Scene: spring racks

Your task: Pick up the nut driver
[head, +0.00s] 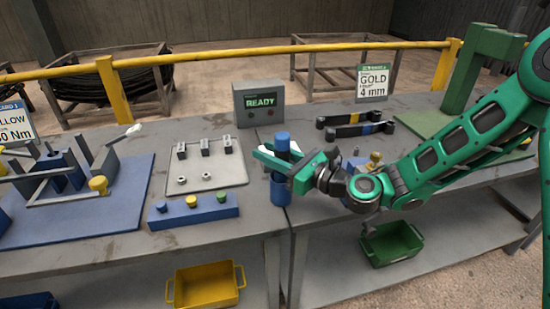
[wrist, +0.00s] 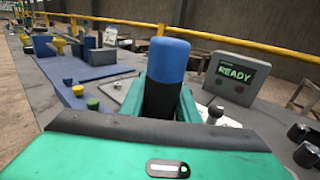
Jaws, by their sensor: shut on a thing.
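The nut driver (head: 282,141) has a blue top and a dark band lower down. It stands upright at the front edge of the bench in the head view. In the wrist view the nut driver (wrist: 167,70) rises blue over black between the green fingers. My gripper (head: 278,160) comes from the right and is shut on its dark part. A blue cylinder (head: 280,190) shows directly below the fingers. I cannot tell whether it is a holder or whether the driver still sits in it. The driver's lower end is hidden.
A READY display box (head: 259,103) stands behind. A tray with small parts (head: 207,167) and a blue button bar (head: 193,211) lie left. Black bars (head: 355,125) lie back right. Below are a yellow bin (head: 206,286) and a green bin (head: 391,244). Space above the driver is clear.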

